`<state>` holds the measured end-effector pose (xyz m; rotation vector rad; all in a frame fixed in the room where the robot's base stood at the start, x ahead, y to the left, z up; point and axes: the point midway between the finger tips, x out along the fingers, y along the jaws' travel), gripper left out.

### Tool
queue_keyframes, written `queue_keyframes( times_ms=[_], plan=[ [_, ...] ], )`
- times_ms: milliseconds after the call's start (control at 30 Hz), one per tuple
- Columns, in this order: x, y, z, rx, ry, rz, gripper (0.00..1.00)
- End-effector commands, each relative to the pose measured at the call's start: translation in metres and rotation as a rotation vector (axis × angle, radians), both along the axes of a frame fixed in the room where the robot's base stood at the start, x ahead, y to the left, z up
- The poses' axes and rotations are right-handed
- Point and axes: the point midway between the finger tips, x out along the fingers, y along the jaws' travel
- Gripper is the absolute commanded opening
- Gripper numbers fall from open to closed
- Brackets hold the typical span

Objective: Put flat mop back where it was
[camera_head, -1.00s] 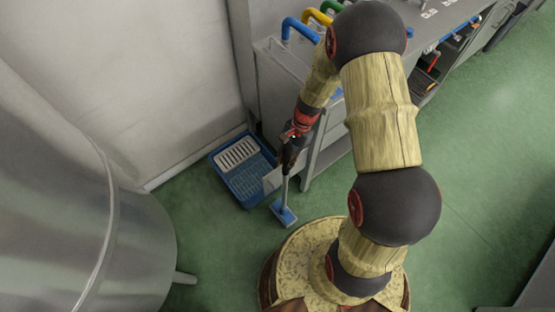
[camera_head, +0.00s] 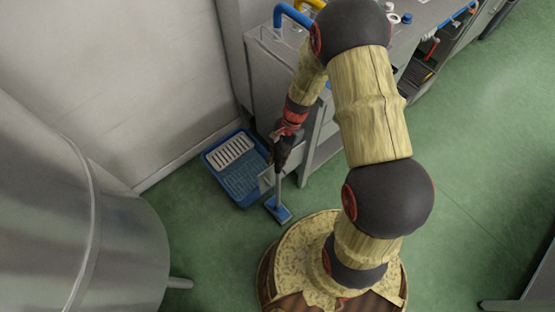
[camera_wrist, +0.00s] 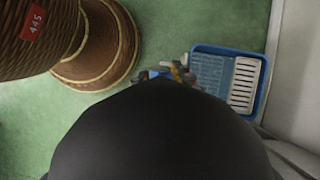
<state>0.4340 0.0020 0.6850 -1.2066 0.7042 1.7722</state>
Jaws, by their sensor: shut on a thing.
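The flat mop (camera_head: 278,208) has a blue head and a short grey handle. It hangs upright below my gripper (camera_head: 279,150), which is shut on its handle. In the head view the mop head is over the green floor, just right of the blue tray (camera_head: 210,164) and close to my base. I cannot tell whether the head touches the floor. In the wrist view the tray (camera_wrist: 262,92) lies right of my gripper (camera_wrist: 172,76), and a bit of the blue mop head (camera_wrist: 157,70) shows; the rest is hidden behind my dark wrist.
The blue tray has a white slatted grate (camera_head: 230,149) at its back. A grey metal cabinet (camera_head: 275,68) with coloured pipes stands behind my gripper. A steel tank (camera_head: 110,235) fills the lower left. Green floor (camera_head: 480,200) at the right is open.

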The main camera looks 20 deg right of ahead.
Motion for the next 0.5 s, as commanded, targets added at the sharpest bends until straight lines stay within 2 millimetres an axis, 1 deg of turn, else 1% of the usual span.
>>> queue_keyframes(
  times_ms=[67, 100, 400, 500],
  plan=[
    [0.0003, 0.0, -0.002, 0.0, 0.0, 0.0, 0.0],
    [-0.0001, 0.0, -0.0029, 0.0, 0.0, 0.0, 0.22],
    [-0.0001, 0.0, -0.0024, 0.0, 0.0, 0.0, 0.39],
    [-0.0002, -0.0001, -0.0025, 0.0, 0.0, 0.0, 0.4]
  ],
)
